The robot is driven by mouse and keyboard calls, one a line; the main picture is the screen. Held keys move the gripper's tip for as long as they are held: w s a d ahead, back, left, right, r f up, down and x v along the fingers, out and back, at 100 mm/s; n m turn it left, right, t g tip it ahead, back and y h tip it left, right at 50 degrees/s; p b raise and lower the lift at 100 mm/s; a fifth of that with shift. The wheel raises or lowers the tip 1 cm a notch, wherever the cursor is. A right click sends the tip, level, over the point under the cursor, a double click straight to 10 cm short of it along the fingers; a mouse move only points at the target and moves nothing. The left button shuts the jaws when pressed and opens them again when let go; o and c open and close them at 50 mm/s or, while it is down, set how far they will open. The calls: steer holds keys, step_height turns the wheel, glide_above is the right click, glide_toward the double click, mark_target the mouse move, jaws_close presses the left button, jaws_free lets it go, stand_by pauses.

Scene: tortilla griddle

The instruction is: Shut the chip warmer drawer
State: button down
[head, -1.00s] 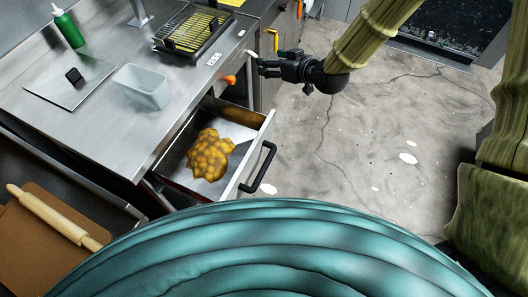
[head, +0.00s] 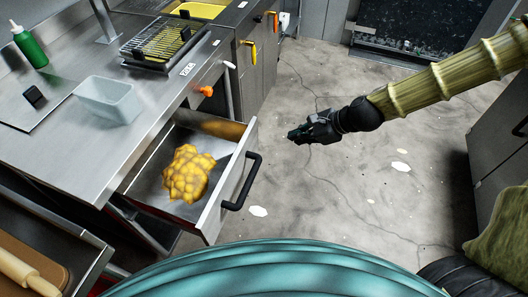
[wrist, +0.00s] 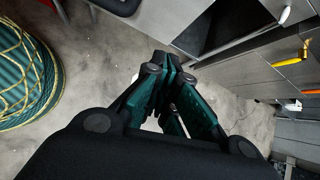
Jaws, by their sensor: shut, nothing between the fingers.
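The chip warmer drawer (head: 226,196) stands pulled open from the steel counter in the head view, with a black bar handle (head: 243,181) on its front. A heap of yellow-brown chips (head: 187,175) lies inside it. My gripper (head: 291,135) is shut and empty, above the floor to the right of the drawer front, apart from the handle. In the wrist view my gripper's fingers (wrist: 174,62) are together with nothing between them. The drawer handle cannot be made out for certain in the wrist view.
The steel counter (head: 75,160) holds a pale tub (head: 108,100), a wire rack (head: 165,43) and a green bottle (head: 30,47). An orange knob (head: 206,91) sits above the drawer. A rolling pin (head: 28,274) lies at lower left. The floor (head: 330,200) right of the drawer is clear.

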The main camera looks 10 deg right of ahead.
steer(key=shift+w+a+f+m+y, duration=0.15)
steer(key=shift+w+a+f+m, duration=0.4)
steer(key=shift+a+f, duration=0.95)
steer(key=shift+w+a+f+m+y, duration=0.1)
steer(key=shift+w+a+f+m, duration=0.1)
steer(key=shift+w+a+f, duration=1.15)
steer(key=shift+w+a+f+m+y, duration=0.3)
steer(key=shift+a+f, duration=0.7)
steer(key=shift+a, duration=1.05)
steer(key=shift+s, duration=0.1)
